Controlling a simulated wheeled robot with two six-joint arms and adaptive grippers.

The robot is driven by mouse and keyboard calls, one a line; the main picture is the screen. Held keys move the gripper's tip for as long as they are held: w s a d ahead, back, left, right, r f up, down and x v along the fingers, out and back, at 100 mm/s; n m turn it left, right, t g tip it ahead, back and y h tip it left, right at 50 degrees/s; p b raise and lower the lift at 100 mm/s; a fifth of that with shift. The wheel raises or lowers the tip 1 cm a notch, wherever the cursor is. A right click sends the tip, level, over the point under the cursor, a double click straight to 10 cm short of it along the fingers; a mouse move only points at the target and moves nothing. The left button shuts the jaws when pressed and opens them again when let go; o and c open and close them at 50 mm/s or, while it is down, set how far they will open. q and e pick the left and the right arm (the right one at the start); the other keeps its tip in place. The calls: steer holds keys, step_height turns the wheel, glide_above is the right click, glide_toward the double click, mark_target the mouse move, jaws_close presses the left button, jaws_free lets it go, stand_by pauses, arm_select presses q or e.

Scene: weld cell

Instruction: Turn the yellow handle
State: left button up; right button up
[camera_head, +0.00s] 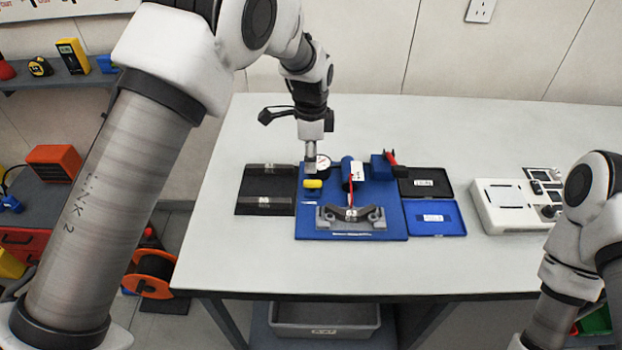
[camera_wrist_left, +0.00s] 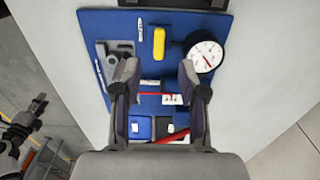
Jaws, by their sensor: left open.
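The yellow handle (camera_head: 312,184) is a small rounded bar on the left part of the blue board (camera_head: 303,222). It also shows in the left wrist view (camera_wrist_left: 159,43), beside a round white gauge (camera_wrist_left: 207,56). My left gripper (camera_head: 310,162) points down over the board, close to the handle in the head view. In the left wrist view my left gripper (camera_wrist_left: 158,78) has its fingers apart with nothing between them, and the handle lies beyond the fingertips. In the left wrist view, part of my right arm shows at the lower left; its jaw state is unclear.
A grey bracket (camera_head: 350,219) sits at the board's front. A blue cylinder (camera_head: 352,170) and a red lever (camera_head: 391,158) stand behind it. A black tray (camera_head: 252,206) lies left of the board, a blue tray (camera_head: 440,229) and a white device (camera_head: 507,218) to the right.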

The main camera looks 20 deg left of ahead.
mark_target(311, 182)
arm_select(q)
step_height(311, 182, down, 7)
steer(key=shift+s+r+p, duration=0.15)
steer(key=shift+r+p, duration=0.05)
steer(key=shift+p, duration=0.65)
steer(key=shift+f, duration=0.35)
jaws_close()
